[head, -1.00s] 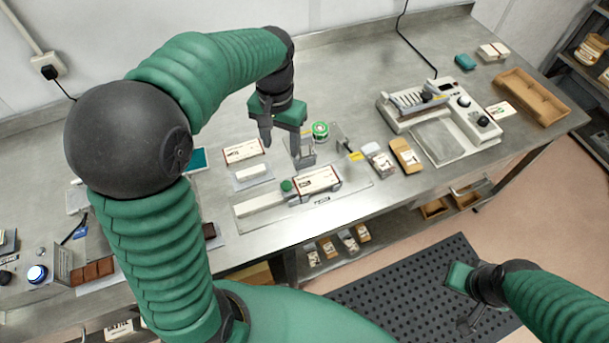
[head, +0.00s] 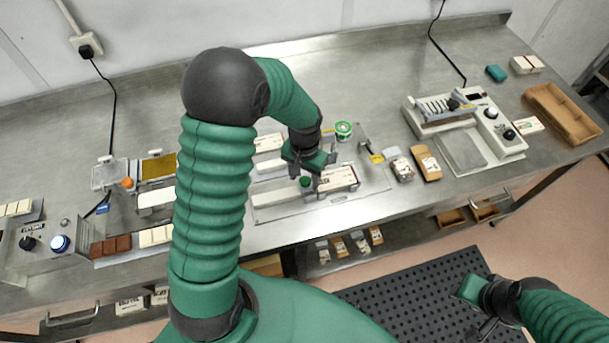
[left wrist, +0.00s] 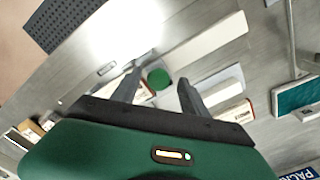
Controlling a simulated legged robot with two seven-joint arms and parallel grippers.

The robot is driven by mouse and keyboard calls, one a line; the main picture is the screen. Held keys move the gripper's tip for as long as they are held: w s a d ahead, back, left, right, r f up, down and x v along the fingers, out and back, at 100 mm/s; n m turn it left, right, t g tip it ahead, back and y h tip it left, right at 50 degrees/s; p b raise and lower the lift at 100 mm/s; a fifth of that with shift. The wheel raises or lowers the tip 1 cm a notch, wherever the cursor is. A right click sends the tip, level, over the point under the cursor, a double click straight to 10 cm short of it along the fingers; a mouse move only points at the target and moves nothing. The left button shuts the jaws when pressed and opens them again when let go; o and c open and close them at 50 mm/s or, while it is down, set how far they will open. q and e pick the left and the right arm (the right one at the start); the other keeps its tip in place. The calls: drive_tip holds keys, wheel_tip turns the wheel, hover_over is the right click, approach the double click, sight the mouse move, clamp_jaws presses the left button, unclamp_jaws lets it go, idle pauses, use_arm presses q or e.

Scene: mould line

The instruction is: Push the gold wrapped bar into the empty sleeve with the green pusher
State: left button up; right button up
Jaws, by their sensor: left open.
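The green pusher knob (head: 306,182) stands on the white push fixture (head: 270,199), at the left end of a white printed sleeve (head: 339,179). In the left wrist view the round green knob (left wrist: 158,78) shows between my fingertips. My left gripper (head: 311,183) is open just above and around the knob; I cannot tell whether it touches. The sleeve is partly hidden by the gripper in the wrist view. I cannot make out a gold wrapped bar in the fixture. My right gripper (head: 482,322) hangs over the dark floor mat, away from the bench.
A white printed box (head: 268,142) lies behind the fixture, and a green-topped round tin (head: 343,130) stands behind right. A sealing machine (head: 465,125) and a wooden tray (head: 562,113) are at right. Dark chocolate pieces (head: 110,246) lie at left.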

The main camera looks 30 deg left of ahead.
use_arm(q)
drive_tip(key=shift+d, duration=0.15)
drive_tip(key=shift+d+r, duration=0.1)
drive_tip(key=c, duration=0.4)
clamp_jaws()
idle(0.7)
